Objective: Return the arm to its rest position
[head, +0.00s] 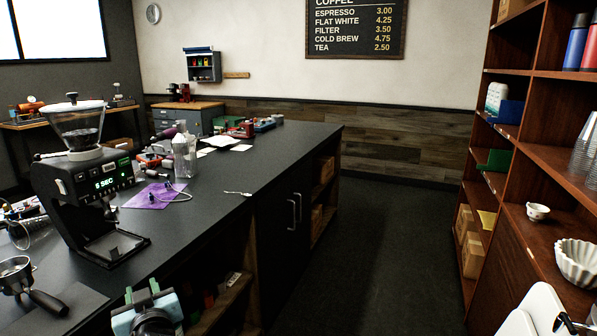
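My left gripper (143,291) shows at the bottom left, low in front of the counter's near side. Its two fingertips stand apart, and I see nothing between them. Part of my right arm (536,311), a white shell with dark parts beside it, shows at the bottom right near the shelf. The fingers of my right gripper do not show.
The dark counter (262,172) holds a grinder (88,190), a portafilter (22,275), a purple cloth (154,196), a clear bottle (185,156) and a spoon (238,193). A wooden shelf (512,246) stands right, with a small cup (537,212) and fluted bowl (577,262). The aisle floor (385,240) is clear.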

